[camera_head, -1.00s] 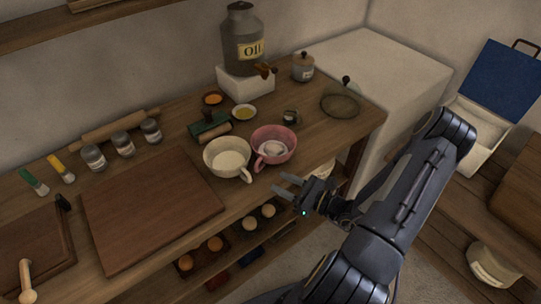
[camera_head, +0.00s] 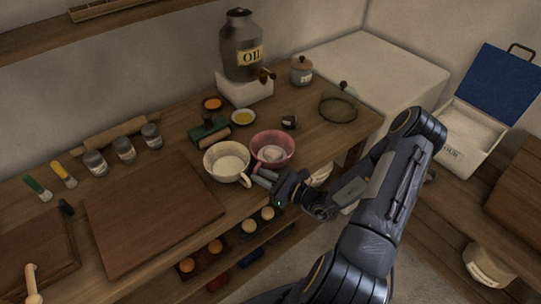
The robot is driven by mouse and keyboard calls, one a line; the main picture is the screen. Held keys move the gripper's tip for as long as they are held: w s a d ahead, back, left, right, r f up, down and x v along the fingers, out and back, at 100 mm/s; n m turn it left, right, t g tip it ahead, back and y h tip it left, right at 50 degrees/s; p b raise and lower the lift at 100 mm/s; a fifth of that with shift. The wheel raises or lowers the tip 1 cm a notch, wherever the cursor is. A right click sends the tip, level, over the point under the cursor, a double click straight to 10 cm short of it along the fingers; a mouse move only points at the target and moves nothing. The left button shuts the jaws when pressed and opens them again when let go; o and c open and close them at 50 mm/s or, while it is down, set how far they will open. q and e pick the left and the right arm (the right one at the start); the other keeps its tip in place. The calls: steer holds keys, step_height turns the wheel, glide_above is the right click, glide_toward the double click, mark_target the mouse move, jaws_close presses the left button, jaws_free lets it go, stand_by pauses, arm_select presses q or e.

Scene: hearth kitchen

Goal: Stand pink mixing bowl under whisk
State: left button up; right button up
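The pink mixing bowl (camera_head: 284,154) stands upright on the wooden counter, with its handle toward the front left. A cream bowl (camera_head: 226,163) with a handle stands close on its left. My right gripper (camera_head: 257,176) is at the counter's front edge, just in front of the pink bowl's handle. Its two fingers point left toward the gap between the bowls and look parted, with nothing visibly held. I cannot tell whether they touch the handle. I cannot make out a whisk for certain. My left gripper is out of view.
A green tool with a wooden roller (camera_head: 214,133), small dishes and a dark cup (camera_head: 290,122) stand behind the bowls. The oil urn (camera_head: 241,48) sits on a white block. A large board (camera_head: 150,217) lies left.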

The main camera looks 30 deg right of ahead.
jaws_close()
steer(key=shift+r, duration=0.25)
